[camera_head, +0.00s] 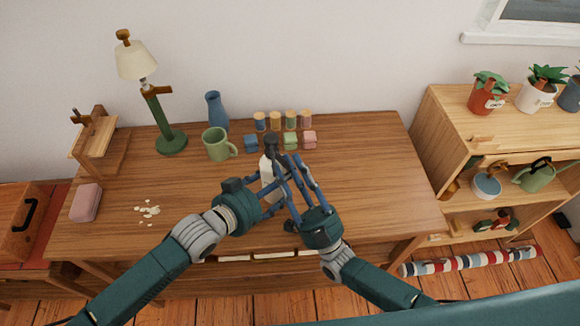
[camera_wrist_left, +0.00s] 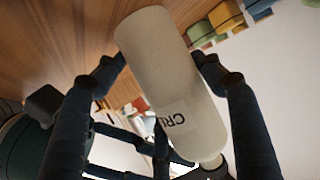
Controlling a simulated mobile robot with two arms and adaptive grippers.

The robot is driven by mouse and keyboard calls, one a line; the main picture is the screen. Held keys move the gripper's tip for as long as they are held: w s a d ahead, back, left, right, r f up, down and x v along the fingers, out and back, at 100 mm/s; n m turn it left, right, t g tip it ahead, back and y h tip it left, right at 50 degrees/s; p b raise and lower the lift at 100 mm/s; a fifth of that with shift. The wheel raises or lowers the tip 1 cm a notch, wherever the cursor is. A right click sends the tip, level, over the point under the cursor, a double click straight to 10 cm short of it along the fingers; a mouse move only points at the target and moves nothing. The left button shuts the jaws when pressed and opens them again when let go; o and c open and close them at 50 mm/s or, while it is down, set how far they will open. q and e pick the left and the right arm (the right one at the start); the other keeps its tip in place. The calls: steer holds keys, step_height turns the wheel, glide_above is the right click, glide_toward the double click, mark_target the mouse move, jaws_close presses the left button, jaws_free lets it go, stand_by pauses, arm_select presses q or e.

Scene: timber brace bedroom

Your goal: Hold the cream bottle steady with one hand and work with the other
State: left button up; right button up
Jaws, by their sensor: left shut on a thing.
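The cream bottle (camera_head: 266,180) is pale, with a dark top, and looks roughly upright over the middle of the desk. Whether its base touches the desk is hidden. My left gripper (camera_head: 273,188) is shut around its body from the left. In the left wrist view the bottle (camera_wrist_left: 165,70) lies between the two dark fingers, and part of its label shows the letters "CR". My right gripper (camera_head: 289,163) is just right of the bottle near its top. Its fingers look spread apart, with nothing seen held between them.
A green mug (camera_head: 217,145), a blue vase (camera_head: 216,110), several cork-topped jars (camera_head: 275,121) and small coloured blocks (camera_head: 291,141) stand behind the bottle. A lamp (camera_head: 170,141), a pink block (camera_head: 86,203) and pale crumbs (camera_head: 148,210) are left. The desk's right side (camera_head: 385,185) is clear.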

steer(key=s+d, duration=0.7)
steer(key=s, duration=0.3)
steer(key=shift+s+f, duration=0.3)
steer(key=shift+f, duration=0.1)
steer(key=shift+d, duration=0.1)
